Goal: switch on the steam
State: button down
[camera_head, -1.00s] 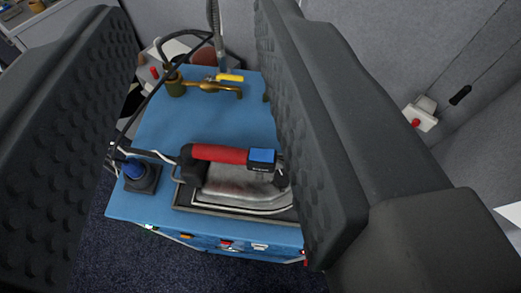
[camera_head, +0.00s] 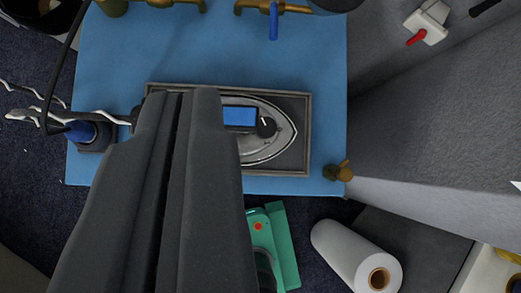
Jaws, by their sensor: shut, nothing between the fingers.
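A steam iron (camera_head: 271,142) with a blue panel and a dark dial lies in a grey-framed tray (camera_head: 306,130) on a blue-topped table (camera_head: 230,55). My gripper (camera_head: 187,95) is shut and empty. Its fingers reach in from below, in front of the iron, and hide its handle and left part. Whether they touch it cannot be told. Brass pipework (camera_head: 262,8) with a blue lever (camera_head: 273,22) is at the top edge, partly cut off. A second brass pipe (camera_head: 180,4) is to its left. A small brass valve (camera_head: 340,171) sits at the table's lower right corner. I see no marking for steam.
A blue-topped dark fitting (camera_head: 82,132) with cables stands at the table's left edge. A white wall box (camera_head: 426,22) with a red lever is at the upper right. A green device (camera_head: 272,245) and a white roll (camera_head: 355,255) lie below the table. The tabletop behind the iron is clear.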

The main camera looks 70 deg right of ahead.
aim_at(252, 114)
notch_tip(252, 114, down, 6)
jog(key=w+d+m+g+p, duration=0.1)
jog(key=d+g+p, duration=0.1)
jog(key=g, duration=0.3)
jog(key=shift+w+d+f+m+h, duration=0.15)
jog(key=shift+w+f+m+h, duration=0.15)
jog(key=shift+w+m, duration=0.1)
jog(key=x, duration=0.4)
jog(key=s+p+x, duration=0.1)
jog(key=x, duration=0.8)
jog(key=shift+s+f+p, duration=0.3)
jog(key=shift+p, duration=0.05)
jog(key=shift+f, duration=0.3)
